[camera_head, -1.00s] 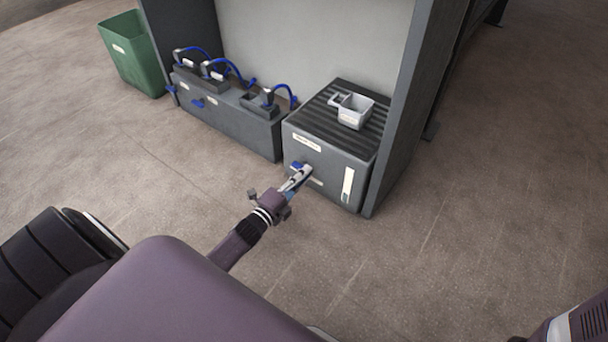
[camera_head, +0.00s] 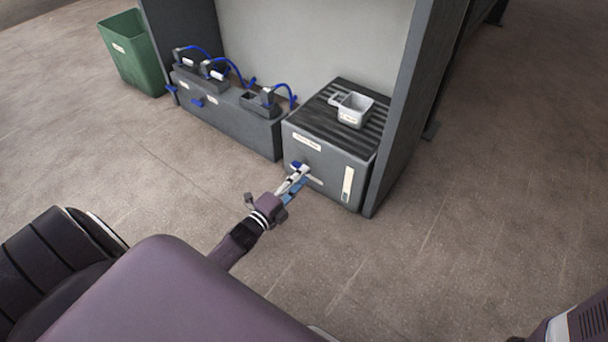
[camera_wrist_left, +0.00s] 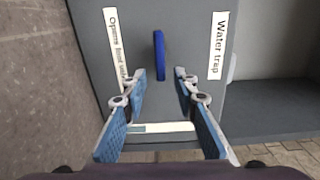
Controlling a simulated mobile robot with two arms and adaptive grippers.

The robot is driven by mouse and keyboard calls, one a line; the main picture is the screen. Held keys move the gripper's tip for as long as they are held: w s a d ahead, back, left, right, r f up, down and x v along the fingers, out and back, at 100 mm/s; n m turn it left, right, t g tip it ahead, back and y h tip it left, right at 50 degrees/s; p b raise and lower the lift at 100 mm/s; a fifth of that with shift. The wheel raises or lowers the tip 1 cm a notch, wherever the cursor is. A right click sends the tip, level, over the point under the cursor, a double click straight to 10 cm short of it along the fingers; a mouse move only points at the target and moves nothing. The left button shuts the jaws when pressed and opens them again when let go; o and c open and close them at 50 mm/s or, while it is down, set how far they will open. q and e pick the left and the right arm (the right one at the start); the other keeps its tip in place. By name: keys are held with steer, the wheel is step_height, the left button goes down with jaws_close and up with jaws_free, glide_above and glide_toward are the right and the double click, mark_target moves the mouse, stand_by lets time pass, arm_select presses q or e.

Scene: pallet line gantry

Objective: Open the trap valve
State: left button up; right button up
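The water trap is a grey box (camera_head: 330,165) with a ribbed dark top, and its front carries the "Water trap" label (camera_wrist_left: 218,45). Its blue valve lever (camera_wrist_left: 159,55) stands lengthwise in the left wrist view; in the head view the lever (camera_head: 297,164) shows just past my fingertips. My left gripper (camera_wrist_left: 160,74) is open, its blue-padded fingers on either side of the lever's line. The lever appears ahead of the fingertips, and I cannot tell whether they touch it. In the head view my left gripper (camera_head: 296,180) points at the box front. My right gripper is not in view.
A small grey cup (camera_head: 352,110) stands on the box. To its left is a grey bench (camera_head: 240,130) with blue hoses and fittings. A green bin (camera_head: 133,55) stands farther left. A grey upright panel (camera_head: 400,120) borders the box's right side. The floor in front is clear.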

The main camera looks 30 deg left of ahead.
arm_select(q)
steer(key=s, duration=1)
steer(key=shift+s+a, duration=0.15)
steer(key=shift+a, duration=0.25)
